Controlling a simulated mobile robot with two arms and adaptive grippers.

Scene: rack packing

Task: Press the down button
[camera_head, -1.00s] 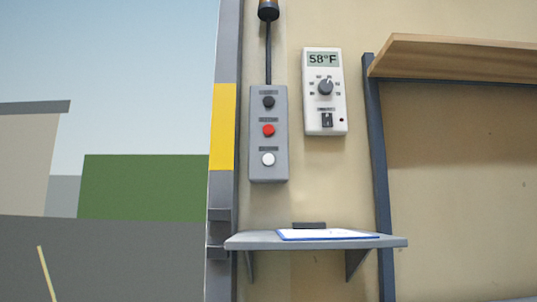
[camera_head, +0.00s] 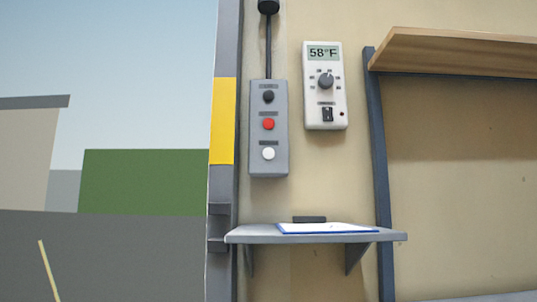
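A grey button box (camera_head: 255,145) is mounted on the beige wall beside the door frame. It carries a black button (camera_head: 268,97) at the top, a red button (camera_head: 269,124) in the middle and a white button (camera_head: 268,154) at the bottom. Small dark labels sit above the buttons, but their text is too small to read, so I cannot tell which is the down button. Neither of my grippers is in view.
A white thermostat (camera_head: 336,108) reading 58°F hangs right of the box. Below, a grey shelf (camera_head: 260,235) holds a clipboard (camera_head: 325,228) and juts from the wall. A wooden shelf (camera_head: 460,50) on a dark post (camera_head: 379,170) stands at right. Left of the yellow-marked frame (camera_head: 222,120) is open outdoors.

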